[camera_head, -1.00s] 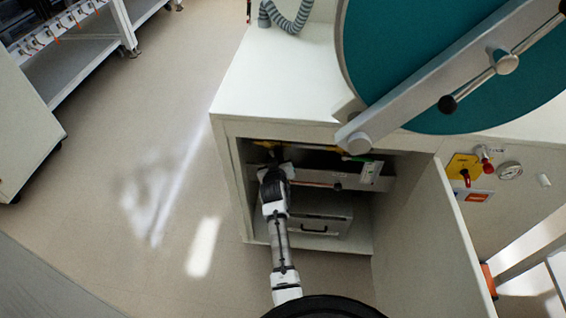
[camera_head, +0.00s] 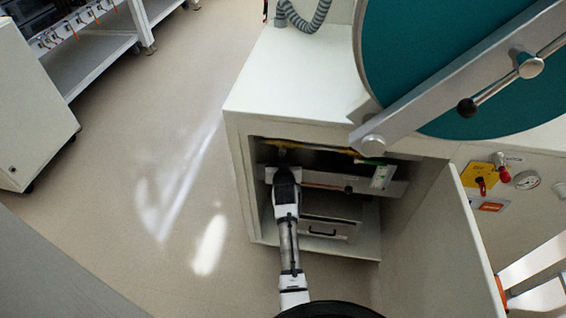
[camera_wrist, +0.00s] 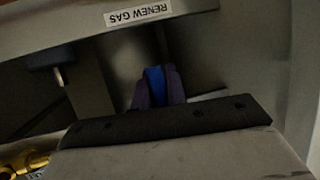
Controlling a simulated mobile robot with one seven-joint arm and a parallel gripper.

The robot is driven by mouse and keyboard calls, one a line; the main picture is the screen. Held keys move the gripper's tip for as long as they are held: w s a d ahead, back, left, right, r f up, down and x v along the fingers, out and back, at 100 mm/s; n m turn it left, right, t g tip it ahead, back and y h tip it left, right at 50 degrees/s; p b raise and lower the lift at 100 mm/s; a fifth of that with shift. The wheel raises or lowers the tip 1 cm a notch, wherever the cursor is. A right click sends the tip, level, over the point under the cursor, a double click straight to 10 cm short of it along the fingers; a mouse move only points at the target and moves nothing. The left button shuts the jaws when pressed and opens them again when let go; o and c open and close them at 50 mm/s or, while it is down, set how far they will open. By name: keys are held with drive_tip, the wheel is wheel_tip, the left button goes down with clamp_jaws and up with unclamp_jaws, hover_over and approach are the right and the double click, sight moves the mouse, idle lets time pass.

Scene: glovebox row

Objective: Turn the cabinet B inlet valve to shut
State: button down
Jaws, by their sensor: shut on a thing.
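My gripper (camera_head: 281,166) reaches into the open lower cabinet (camera_head: 236,180), under its top edge. In the wrist view my gripper (camera_wrist: 156,88) has its dark fingers closed on both sides of a narrow blue piece (camera_wrist: 155,84), which looks like a valve handle. The valve body behind it is hidden. I cannot read from these frames which way the valve points or whether it is the cabinet B inlet. In the head view my wrist hides the held piece.
A yellow pipe (camera_head: 316,146) runs under the cabinet top. A drawer-like box (camera_head: 328,226) sits below my gripper. The open door (camera_head: 430,235) stands to the right.

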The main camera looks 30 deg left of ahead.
drive_tip(key=shift+a, duration=0.1)
drive_tip(key=c, duration=1.4)
unclamp_jaws()
drive_tip(key=shift+c, duration=0.2)
drive_tip(key=v, duration=1.4)
